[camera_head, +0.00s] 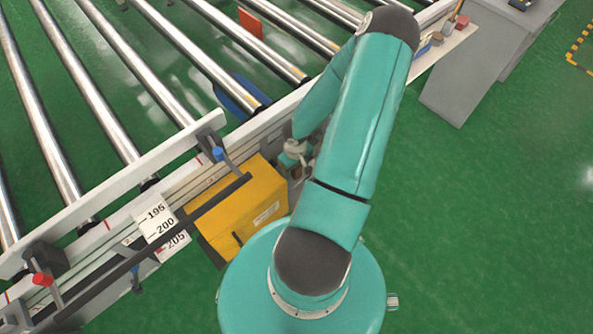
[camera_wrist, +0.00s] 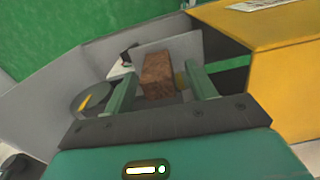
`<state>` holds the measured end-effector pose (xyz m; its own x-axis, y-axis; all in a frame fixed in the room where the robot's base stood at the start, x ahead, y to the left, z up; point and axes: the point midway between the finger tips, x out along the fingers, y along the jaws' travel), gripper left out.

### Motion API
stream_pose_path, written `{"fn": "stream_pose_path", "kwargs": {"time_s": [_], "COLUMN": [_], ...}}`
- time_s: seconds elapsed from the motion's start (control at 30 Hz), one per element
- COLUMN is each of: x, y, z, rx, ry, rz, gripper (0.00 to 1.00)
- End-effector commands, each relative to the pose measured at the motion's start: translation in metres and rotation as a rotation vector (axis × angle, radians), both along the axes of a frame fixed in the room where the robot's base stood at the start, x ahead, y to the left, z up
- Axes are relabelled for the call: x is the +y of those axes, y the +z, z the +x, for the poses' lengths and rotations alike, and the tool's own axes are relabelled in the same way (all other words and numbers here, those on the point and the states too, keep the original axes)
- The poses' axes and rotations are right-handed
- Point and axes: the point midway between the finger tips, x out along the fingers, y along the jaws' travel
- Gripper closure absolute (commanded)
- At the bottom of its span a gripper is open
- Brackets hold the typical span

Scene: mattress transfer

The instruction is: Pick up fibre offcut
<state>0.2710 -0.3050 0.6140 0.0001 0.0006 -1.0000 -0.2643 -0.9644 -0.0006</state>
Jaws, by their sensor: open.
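A brown block (camera_wrist: 157,82) with a rough, fibrous look, likely the fibre offcut, shows in the wrist view on a grey surface. My gripper (camera_wrist: 160,69) is open, with one green finger on each side of the block. Gaps show between the block and both fingers, so I see no grip on it. In the head view my arm reaches down beside the yellow box, and the block and the fingers cannot be made out there.
A yellow box (camera_head: 240,208) stands close beside my gripper; it also fills the right of the wrist view (camera_wrist: 285,75). A roller conveyor (camera_head: 90,85) lies left. A grey bench (camera_head: 470,75) with small items stands upper right. Green floor at right is clear.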

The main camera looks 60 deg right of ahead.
Motion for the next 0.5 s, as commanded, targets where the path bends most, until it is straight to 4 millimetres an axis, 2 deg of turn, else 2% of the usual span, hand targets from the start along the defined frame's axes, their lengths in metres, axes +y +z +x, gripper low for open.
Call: {"fn": "stream_pose_path", "kwargs": {"time_s": [0.27,0.5], "x": [-0.0003,-0.0002], "y": [-0.0027,-0.0026], "z": [0.0000,-0.0001], "rx": [0.000,0.000], "ry": [0.001,0.001], "rz": [-0.001,-0.001], "gripper": [0.44,0.91]}}
